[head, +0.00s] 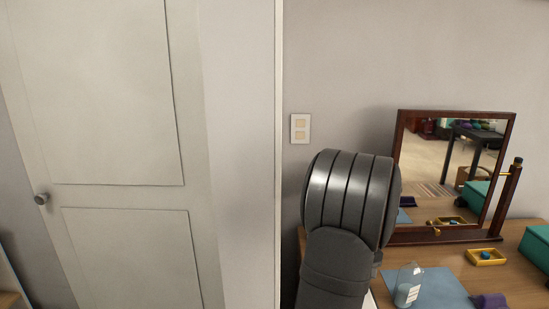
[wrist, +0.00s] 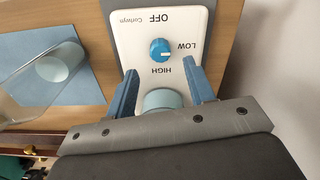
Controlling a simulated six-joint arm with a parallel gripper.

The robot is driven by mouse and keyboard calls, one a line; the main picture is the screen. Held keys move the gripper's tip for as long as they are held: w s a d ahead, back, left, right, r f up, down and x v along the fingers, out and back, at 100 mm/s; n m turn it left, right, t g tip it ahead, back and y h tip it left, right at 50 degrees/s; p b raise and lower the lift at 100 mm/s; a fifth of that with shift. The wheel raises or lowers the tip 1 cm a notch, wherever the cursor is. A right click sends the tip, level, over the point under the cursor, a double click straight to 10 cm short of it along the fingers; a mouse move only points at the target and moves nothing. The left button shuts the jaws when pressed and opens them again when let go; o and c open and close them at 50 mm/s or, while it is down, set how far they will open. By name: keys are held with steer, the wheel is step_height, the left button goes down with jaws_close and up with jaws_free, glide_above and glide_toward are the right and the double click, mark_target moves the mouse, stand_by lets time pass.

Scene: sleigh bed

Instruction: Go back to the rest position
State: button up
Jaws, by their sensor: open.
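My gripper (wrist: 160,69) is open in the wrist view, with its two blue fingers spread apart. It is over a white control panel (wrist: 205,20) marked OFF, LOW and HIGH. A blue knob (wrist: 160,50) on the panel shows just beyond the fingertips, and nothing is seen gripped. A pale teal round part (wrist: 162,99) shows between the fingers, partly hidden by the gripper body. In the head view my dark arm stands in front of the desk and hides the gripper and the panel.
A clear bottle (head: 408,285) stands on a blue mat (head: 440,284) on the wooden desk (head: 525,285). Behind are a framed mirror (head: 440,170) and a yellow tray (head: 486,257). A teal box (head: 537,245) and purple cloth (head: 490,301) are at right. A door (head: 120,130) is left.

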step_height(320, 180, up, 10)
steer(key=shift+f, duration=0.25)
stand_by(0.3)
steer(key=shift+m, duration=0.3)
step_height(320, 180, down, 15)
steer(key=shift+f, duration=0.1)
steer(key=shift+r+m, duration=0.2)
steer(key=shift+m, duration=1.1)
